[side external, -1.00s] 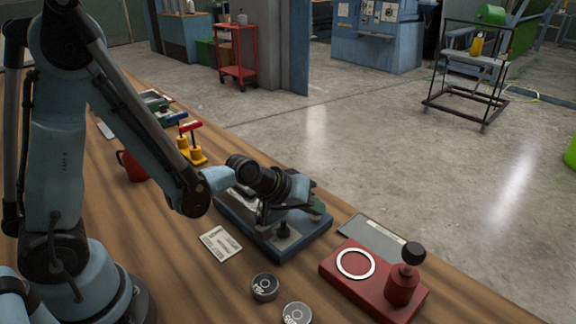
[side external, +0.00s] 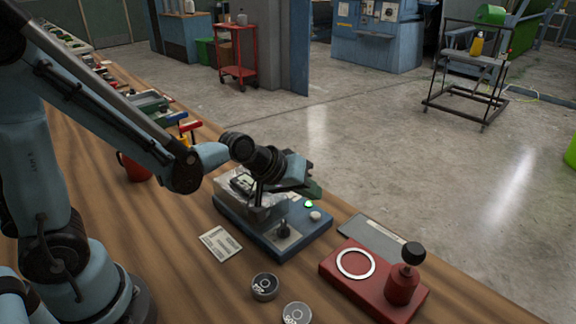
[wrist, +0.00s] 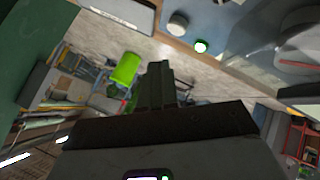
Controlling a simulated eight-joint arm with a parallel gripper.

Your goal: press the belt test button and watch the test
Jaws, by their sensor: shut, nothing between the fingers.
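The belt test machine (side external: 262,222) is a blue-grey base on the wooden bench with a clear cover at its left. Its green lamp or button (side external: 309,204) glows near the right back edge, beside a pale round knob (side external: 315,216). Both also show at the top of the wrist view, the green light (wrist: 201,47) and the pale knob (wrist: 178,23). A dark upright post stands at the machine's front. My gripper (side external: 314,190) is shut and empty, above the machine's back edge, apart from the green light. Its dark fingers (wrist: 158,85) are together. I cannot tell what turns under the cover.
A red block (side external: 345,272) with a pale ring and black-knobbed post stands to the right. A grey plate (side external: 372,233) lies behind it. A printed card (side external: 220,243) and two round weights (side external: 265,287) lie in front. A red mug (side external: 134,168) stands left.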

